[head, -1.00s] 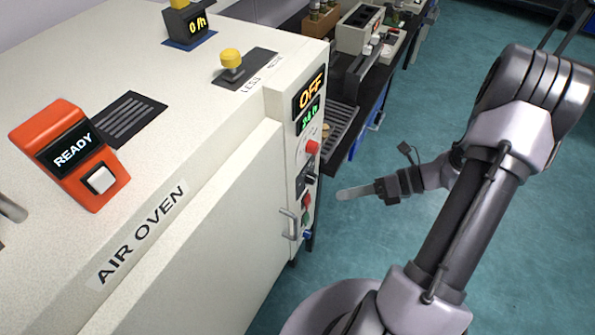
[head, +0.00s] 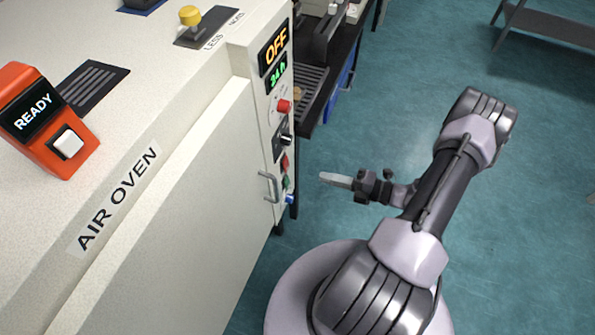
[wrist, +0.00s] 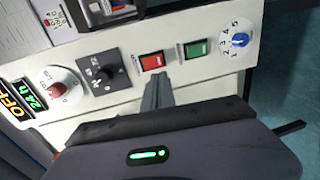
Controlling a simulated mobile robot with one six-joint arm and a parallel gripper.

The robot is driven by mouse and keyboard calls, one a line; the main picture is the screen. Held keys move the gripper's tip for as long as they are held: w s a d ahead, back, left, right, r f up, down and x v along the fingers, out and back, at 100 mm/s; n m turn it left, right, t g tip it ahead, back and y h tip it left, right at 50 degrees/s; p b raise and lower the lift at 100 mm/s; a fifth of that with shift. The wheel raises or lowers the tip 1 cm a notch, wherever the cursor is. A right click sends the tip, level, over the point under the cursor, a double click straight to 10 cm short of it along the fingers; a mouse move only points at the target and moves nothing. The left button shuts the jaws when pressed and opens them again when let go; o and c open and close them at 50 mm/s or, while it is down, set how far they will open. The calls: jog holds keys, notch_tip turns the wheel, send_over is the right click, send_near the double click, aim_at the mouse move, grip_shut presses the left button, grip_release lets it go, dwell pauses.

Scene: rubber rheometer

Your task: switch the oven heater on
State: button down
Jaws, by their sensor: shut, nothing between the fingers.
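The air oven (head: 190,200) fills the left of the head view. Its front panel carries a display reading OFF (head: 273,49) and a green display reading 24 h (head: 277,74). Below are a red knob (head: 284,106), a black knob (head: 286,139), a red switch (head: 285,162), a green switch (head: 286,182) and a blue knob (head: 290,198). The wrist view also shows the red switch (wrist: 152,61) and the green switch (wrist: 197,49); their labels are too small to read. My gripper (head: 324,177) is shut and empty, pointing at the panel. In the wrist view its tips (wrist: 158,80) appear just below the red switch, apparently apart from it.
A metal door handle (head: 268,186) sticks out beside the switches. An orange READY box (head: 45,120) and a yellow knob (head: 190,15) are on the oven top. A dark bench (head: 315,110) stands beyond the oven.

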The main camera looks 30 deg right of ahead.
jog(key=b+x, duration=0.2)
jog(key=x, duration=0.8)
jog(key=shift+b, duration=0.3)
jog(key=shift+w+a+f, duration=0.1)
jog(key=shift+a, duration=0.1)
jog(key=p, duration=0.2)
send_near(288, 168)
jog(key=s+d+f, duration=0.3)
jog(key=s+d, duration=0.1)
jog(key=s, duration=0.1)
jog(key=shift+s, duration=0.2)
